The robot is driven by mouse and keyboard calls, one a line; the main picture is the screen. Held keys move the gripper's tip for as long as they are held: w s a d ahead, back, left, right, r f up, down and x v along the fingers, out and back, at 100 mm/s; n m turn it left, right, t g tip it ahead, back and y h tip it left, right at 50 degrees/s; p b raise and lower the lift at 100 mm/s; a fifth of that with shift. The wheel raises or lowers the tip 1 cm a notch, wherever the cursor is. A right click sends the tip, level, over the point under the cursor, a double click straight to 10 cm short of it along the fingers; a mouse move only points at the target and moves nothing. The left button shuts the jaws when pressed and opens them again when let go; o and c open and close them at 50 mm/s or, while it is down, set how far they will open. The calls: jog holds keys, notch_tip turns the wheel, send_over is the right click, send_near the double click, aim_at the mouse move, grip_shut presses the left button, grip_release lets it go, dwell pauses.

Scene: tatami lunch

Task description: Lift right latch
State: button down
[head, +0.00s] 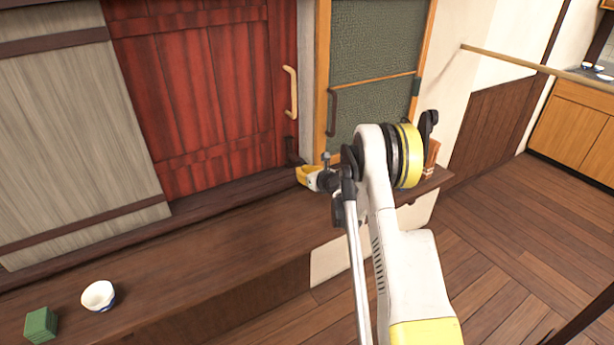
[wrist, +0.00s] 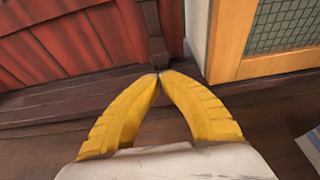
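The red wooden door (head: 205,95) has a small dark latch (head: 292,152) at its lower right corner, by the door frame. In the wrist view the dark latch (wrist: 157,50) stands upright just beyond my fingertips. My gripper (head: 303,175) is in front of the door's lower right corner, low over the wooden ledge. In the wrist view the yellow fingertips of my gripper (wrist: 160,76) meet, with nothing visible between them. Whether the tips touch the latch's lower end cannot be told.
A pale handle (head: 291,92) is on the red door. A wood-framed glass door (head: 372,70) with a dark handle (head: 332,112) stands to the right. A white bowl (head: 98,296) and a green block (head: 40,325) sit on the ledge (head: 215,255) at left; its middle is clear.

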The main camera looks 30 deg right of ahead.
aim_at(297, 160)
jog(key=shift+b+x, duration=0.35)
jog(key=shift+x, duration=1.6)
jog(key=shift+r+p, duration=0.6)
jog(key=shift+r, duration=1.3)
jog(key=shift+d, duration=0.1)
